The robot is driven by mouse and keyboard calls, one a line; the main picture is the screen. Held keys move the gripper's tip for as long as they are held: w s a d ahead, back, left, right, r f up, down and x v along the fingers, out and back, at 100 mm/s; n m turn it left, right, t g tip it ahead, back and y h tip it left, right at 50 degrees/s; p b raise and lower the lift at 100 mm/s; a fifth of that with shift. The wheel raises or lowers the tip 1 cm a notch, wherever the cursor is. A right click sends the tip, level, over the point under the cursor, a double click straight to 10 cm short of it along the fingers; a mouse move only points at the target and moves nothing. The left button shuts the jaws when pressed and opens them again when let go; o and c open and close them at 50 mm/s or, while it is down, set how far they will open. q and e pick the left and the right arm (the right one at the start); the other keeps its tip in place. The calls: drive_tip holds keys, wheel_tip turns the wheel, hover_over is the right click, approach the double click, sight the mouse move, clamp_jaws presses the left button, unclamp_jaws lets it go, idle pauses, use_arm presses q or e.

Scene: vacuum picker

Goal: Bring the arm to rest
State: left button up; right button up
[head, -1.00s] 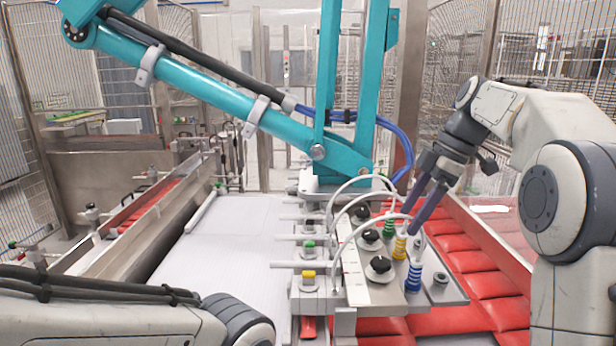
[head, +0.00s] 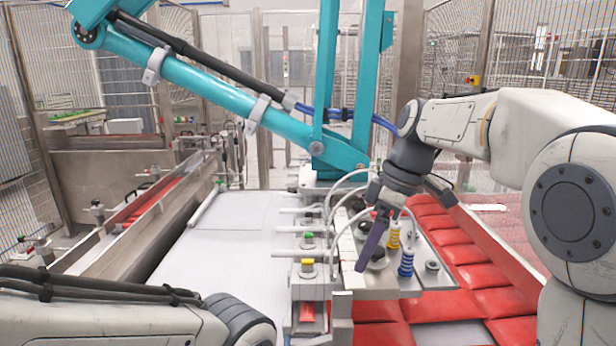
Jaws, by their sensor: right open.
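The vacuum picker has a teal arm (head: 230,108) reaching down from the upper left to a metal head plate (head: 405,284). A yellow suction cup (head: 393,236) and a blue suction cup (head: 406,263) show on the plate's right side. My right gripper (head: 376,240) is open, with nothing seen in it. It hangs in front of the plate, and a long purple finger slants down across a black knob. I cannot tell whether the finger touches the plate. My right arm comes in from the right. My left arm shows at the lower left, its gripper out of view.
Red packs (head: 477,262) lie in rows right of and below the plate. A white conveyor surface (head: 215,250) on the left is clear. A metal side rail (head: 150,232) borders it. Wire fencing (head: 85,60) stands behind. Small valves with green and yellow caps line the plate's left edge.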

drive_tip(key=s+a+f+m+h, duration=0.1)
drive_tip(key=s+a+f+m, duration=0.1)
drive_tip(key=s+f, duration=0.3)
drive_tip(key=s+a+f+m, duration=0.2)
drive_tip(key=s+f, duration=0.3)
drive_tip(key=s, duration=0.6)
drive_tip(key=s+a+f+m+h, duration=0.1)
drive_tip(key=s+a+f+m, duration=0.1)
drive_tip(key=s+f, duration=0.3)
drive_tip(key=s, duration=0.3)
drive_tip(key=shift+s+h, duration=0.3)
drive_tip(key=shift+s, duration=0.05)
